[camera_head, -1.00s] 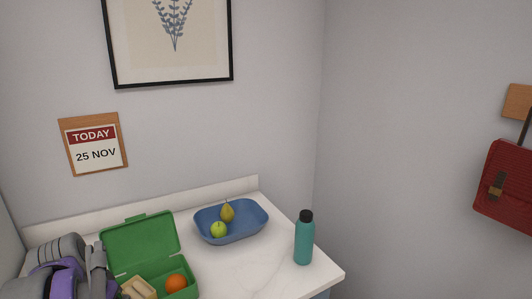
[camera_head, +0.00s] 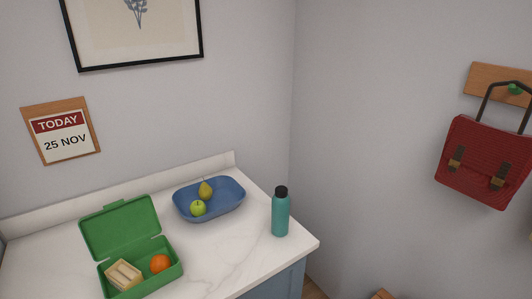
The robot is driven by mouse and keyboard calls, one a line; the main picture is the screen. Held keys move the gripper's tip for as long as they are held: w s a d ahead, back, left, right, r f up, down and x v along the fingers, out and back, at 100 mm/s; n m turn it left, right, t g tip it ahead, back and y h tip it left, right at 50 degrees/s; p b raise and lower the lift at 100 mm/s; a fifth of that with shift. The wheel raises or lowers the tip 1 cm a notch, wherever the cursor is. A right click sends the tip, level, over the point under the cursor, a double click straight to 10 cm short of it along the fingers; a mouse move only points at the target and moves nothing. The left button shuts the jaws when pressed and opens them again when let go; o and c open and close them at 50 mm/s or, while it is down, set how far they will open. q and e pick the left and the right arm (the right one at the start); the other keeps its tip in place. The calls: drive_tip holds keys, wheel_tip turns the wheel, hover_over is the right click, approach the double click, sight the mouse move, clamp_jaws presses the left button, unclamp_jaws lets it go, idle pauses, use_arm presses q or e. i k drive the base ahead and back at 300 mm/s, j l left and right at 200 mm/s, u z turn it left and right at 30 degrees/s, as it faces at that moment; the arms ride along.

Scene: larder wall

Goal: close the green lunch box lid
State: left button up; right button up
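The green lunch box (camera_head: 161,282) stands on the white counter at the lower left of the head view. Its lid (camera_head: 120,228) is open, tilted up and back on the far side of the box. Inside lie a sandwich (camera_head: 124,275) at the left and an orange (camera_head: 160,263) at the right. Neither of my grippers is in the picture.
A blue tray (camera_head: 225,212) with a pear (camera_head: 206,189) and a green apple (camera_head: 198,208) stands behind the box to the right. A teal bottle (camera_head: 280,214) stands near the counter's right edge. The counter (camera_head: 215,250) is bare right of the box. A red satchel (camera_head: 484,160) hangs on the right wall.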

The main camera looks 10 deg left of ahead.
sight(122, 226)
drive_tip(key=u, duration=1.25)
